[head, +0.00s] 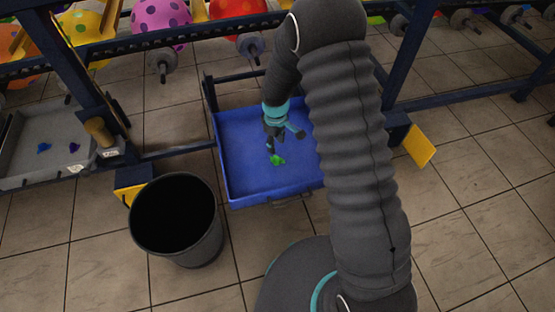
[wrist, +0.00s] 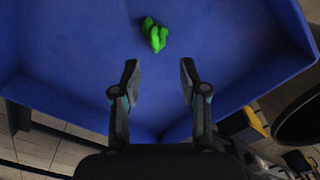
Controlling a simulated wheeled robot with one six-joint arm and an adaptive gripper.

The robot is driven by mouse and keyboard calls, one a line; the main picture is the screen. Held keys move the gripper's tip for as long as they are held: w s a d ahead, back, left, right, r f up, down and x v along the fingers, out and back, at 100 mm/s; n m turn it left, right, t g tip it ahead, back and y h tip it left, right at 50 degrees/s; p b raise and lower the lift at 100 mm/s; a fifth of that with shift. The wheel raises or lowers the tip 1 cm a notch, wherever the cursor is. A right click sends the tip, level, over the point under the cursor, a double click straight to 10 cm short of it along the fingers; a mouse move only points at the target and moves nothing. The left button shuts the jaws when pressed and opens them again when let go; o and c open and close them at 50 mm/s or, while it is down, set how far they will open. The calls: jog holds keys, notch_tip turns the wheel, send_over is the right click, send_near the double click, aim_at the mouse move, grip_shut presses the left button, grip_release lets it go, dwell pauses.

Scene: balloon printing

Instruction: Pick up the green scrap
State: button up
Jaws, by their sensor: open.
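The green scrap (head: 277,160) is a small crumpled piece lying on the floor of the blue tray (head: 240,187). In the wrist view the scrap (wrist: 154,35) lies beyond my fingertips, roughly midway between their lines and slightly left. My gripper (wrist: 158,65) is open and empty, with both fingers apart and the blue tray floor behind them. In the head view my gripper (head: 271,146) points down into the tray, close to the scrap. My arm hides the right side of the tray.
A black bin (head: 178,222) stands on the tiled floor left of the blue tray. Dark blue frame bars and yellow plates (head: 420,146) flank the tray. Balloons (head: 160,20) hang at the back.

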send_over(276, 162)
notch_tip(276, 162, down, 4)
jog(key=shift+s+f, duration=0.1)
jog(key=shift+w+d+f, duration=0.1)
jog(key=shift+w+f, duration=0.1)
jog(key=shift+f, duration=1.1)
jog(key=shift+w+f, duration=0.2)
jog(key=shift+f, duration=1.1)
jog(key=c, duration=0.8)
